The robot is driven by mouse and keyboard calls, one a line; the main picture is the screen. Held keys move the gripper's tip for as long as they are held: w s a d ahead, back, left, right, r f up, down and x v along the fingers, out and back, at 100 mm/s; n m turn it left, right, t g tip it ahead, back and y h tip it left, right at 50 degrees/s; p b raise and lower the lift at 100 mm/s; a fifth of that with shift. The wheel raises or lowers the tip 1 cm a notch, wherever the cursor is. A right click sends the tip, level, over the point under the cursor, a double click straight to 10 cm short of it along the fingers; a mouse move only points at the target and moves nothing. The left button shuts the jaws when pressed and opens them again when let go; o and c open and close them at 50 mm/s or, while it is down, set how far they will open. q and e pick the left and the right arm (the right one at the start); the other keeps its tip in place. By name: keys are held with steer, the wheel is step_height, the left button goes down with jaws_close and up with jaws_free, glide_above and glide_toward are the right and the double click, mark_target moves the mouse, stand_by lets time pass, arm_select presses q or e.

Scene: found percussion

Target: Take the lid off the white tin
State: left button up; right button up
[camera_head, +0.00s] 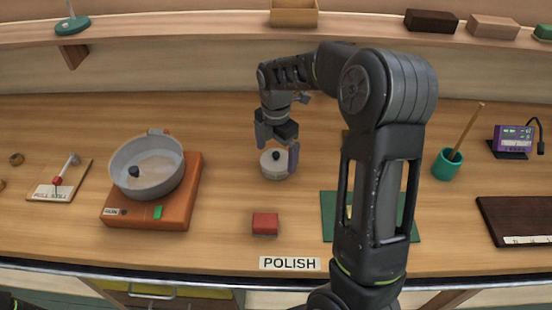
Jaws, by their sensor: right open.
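The white tin (273,171) stands upright on the wooden bench near the middle. Its lid is on and has a small dark knob (276,155) on top. My right gripper (278,152) is open and points down at the tin, with one finger behind and left of the knob and the other at the right side of the lid. I cannot tell whether the fingers touch the lid. My left gripper is not in view.
A grey pan (147,187) sits on an orange base (190,190) to the left. A red block (265,223) lies in front of the tin, behind the POLISH label (290,263). A green mat (328,217) and a green cup (447,165) are to the right. A shelf (190,27) spans the back.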

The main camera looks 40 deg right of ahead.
mark_target(276, 153)
steer(key=shift+c, duration=0.6)
steer(key=c, duration=1.2)
step_height(276, 153, up, 10)
steer(key=shift+r+b, duration=0.1)
steer(key=shift+b, duration=0.7)
